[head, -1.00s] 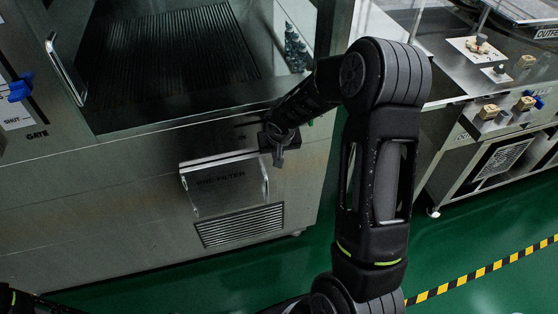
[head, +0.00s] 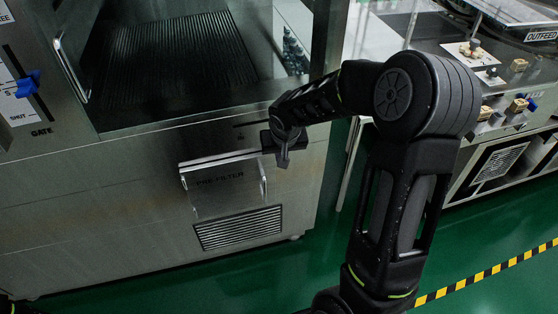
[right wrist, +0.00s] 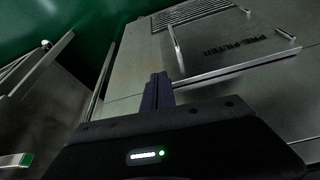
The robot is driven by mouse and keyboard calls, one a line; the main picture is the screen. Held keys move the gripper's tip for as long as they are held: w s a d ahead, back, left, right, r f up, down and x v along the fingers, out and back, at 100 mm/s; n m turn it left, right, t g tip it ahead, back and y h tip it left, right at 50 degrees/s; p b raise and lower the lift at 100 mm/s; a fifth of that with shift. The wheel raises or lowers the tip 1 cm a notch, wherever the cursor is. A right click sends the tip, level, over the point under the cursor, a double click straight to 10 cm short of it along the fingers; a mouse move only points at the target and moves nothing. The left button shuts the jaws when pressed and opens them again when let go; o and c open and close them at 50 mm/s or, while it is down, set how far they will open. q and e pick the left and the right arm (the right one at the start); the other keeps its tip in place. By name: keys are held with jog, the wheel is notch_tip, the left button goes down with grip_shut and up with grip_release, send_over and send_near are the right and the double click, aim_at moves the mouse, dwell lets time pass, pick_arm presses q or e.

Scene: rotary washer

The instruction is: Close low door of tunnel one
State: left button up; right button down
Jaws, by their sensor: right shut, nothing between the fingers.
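The low door (head: 220,188) is a steel panel marked PRE-FILTER on the washer's front, below the tunnel opening. Its bright top edge and side brackets stand out from the front, so it looks partly open; how far is hard to tell. It also shows in the right wrist view (right wrist: 230,48), upside down with its bright edge. My right gripper (head: 284,160) is shut and empty at the door's upper right corner. In the right wrist view its fingers (right wrist: 158,80) point towards the side bracket; contact cannot be made out. My left gripper is not in view.
The washer tunnel (head: 175,60) with a ridged dark floor lies above the door. A vent grille (head: 238,228) is below it. A blue gate lever (head: 28,83) is at the left. Another machine (head: 490,130) stands right, beyond clear green floor (head: 325,225).

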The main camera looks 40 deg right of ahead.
jog(key=v, duration=0.3)
jog(key=shift+s+r, duration=0.2)
jog(key=shift+r, duration=0.1)
dwell(0.3)
jog(key=a+f+n+t+y, duration=0.1)
jog(key=a+f+n+y, duration=0.1)
jog(key=a+f, duration=0.55)
jog(key=a+f+n+t+y, duration=0.15)
jog(key=a+f, duration=0.35)
jog(key=a, duration=0.5)
jog(key=s+a+f+g, duration=0.1)
jog(key=s+a+f, duration=0.3)
jog(key=s, duration=0.3)
jog(key=s+a+f+g+y, duration=0.1)
jog(key=s+a+f+g, duration=0.1)
jog(key=s+a+f, duration=0.2)
jog(key=s+a+f+g+y, duration=0.1)
jog(key=s+a+f, duration=0.3)
jog(key=s, duration=0.6)
jog(key=shift+a+f+g+p, duration=0.45)
jog(key=shift+f+g, duration=0.3)
jog(key=shift+f, duration=0.2)
